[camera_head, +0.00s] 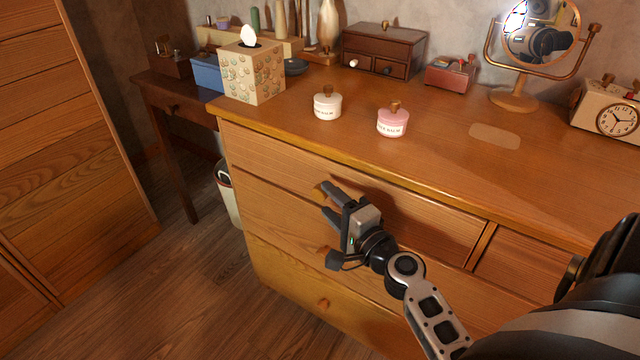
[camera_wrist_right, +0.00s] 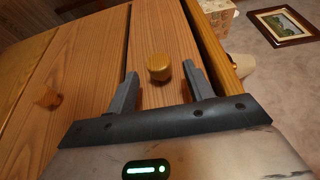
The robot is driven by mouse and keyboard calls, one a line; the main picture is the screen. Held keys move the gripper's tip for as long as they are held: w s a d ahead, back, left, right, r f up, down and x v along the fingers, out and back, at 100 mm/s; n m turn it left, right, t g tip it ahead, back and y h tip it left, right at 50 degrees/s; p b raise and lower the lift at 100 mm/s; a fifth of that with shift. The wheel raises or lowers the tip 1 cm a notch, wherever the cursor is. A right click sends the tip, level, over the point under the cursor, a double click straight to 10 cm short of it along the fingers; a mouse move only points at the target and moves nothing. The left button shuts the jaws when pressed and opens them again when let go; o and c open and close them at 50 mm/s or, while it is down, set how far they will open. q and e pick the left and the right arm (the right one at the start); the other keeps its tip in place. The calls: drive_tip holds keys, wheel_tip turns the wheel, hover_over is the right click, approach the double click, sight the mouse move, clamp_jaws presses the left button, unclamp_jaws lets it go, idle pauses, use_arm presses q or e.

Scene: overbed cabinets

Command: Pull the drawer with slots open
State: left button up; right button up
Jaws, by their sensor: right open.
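The wooden dresser has a wide top-left drawer (camera_head: 400,205) with a round knob (camera_wrist_right: 159,67). A smaller top-right drawer (camera_head: 520,265) and lower drawers, including a bottom one (camera_head: 285,285), also show. The drawers look shut, so I cannot tell which one has slots. My right gripper (camera_head: 325,198) is at the top-left drawer's front, by its knob. In the right wrist view the gripper (camera_wrist_right: 160,85) is open, with the knob between and slightly beyond its fingertips. There is a gap on each side. My left gripper is not in view.
A white jar (camera_head: 327,105), a pink jar (camera_head: 392,122), a tissue box (camera_head: 253,75), a mirror (camera_head: 515,98) and a clock (camera_head: 612,115) stand on the dresser top. A bin (camera_head: 228,190) stands left of the dresser. The floor (camera_head: 180,285) before it is clear at left.

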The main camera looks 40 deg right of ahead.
sight(325, 199)
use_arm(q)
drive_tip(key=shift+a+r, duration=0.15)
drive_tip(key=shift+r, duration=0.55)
use_arm(e)
drive_tip(key=shift+w, duration=2.15)
